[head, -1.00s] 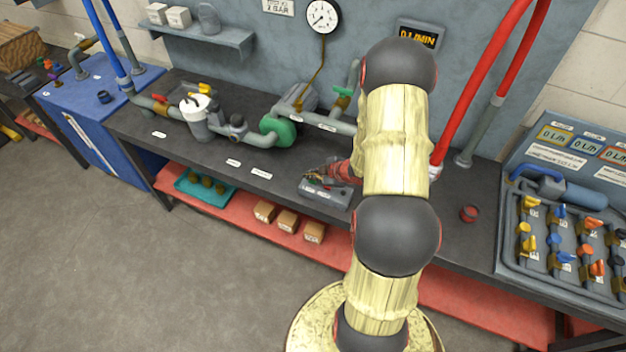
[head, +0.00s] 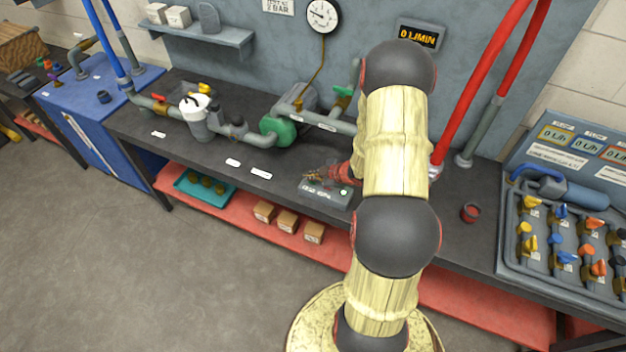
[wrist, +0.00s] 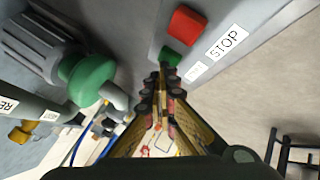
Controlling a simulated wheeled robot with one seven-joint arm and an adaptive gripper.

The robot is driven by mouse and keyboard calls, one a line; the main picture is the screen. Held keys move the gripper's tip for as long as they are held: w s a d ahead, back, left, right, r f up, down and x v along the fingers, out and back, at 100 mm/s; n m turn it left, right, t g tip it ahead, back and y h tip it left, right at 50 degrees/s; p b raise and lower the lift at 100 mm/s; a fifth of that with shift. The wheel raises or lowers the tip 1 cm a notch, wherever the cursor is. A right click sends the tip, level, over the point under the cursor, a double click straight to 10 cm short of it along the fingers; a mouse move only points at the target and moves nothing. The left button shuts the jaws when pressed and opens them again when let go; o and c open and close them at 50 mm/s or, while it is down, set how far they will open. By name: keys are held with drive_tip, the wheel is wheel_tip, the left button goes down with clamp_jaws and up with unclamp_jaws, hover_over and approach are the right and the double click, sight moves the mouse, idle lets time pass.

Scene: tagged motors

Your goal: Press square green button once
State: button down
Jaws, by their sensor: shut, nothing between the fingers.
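The grey control box (head: 338,204) sits near the front edge of the dark bench in the head view, partly behind my gripper. In the wrist view, the square green button (wrist: 171,56) is on the box beside a larger red square button (wrist: 187,25). A STOP label (wrist: 228,41) is next to the red button. My gripper (wrist: 165,72) is shut and empty. Its fingertips are right at the green button and cover part of its near edge; I cannot tell whether they touch. In the head view my gripper (head: 311,175) is over the box.
A green pump (head: 279,130) with grey pipes stands behind the box; it also shows in the wrist view (wrist: 92,77). A small red cup (head: 469,212) stands to the right. A valve panel (head: 510,250) fills the bench's right end. The bench between cup and panel is clear.

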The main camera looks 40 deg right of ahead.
sight(312, 182)
drive_tip(key=shift+r, duration=0.1)
idle(0.3)
drive_tip(key=shift+r+p, duration=0.8)
drive_tip(key=shift+p, duration=0.05)
wheel_tip(312, 182, up, 5)
drive_tip(key=p, duration=0.4)
drive_tip(key=shift+f, duration=0.15)
idle(0.6)
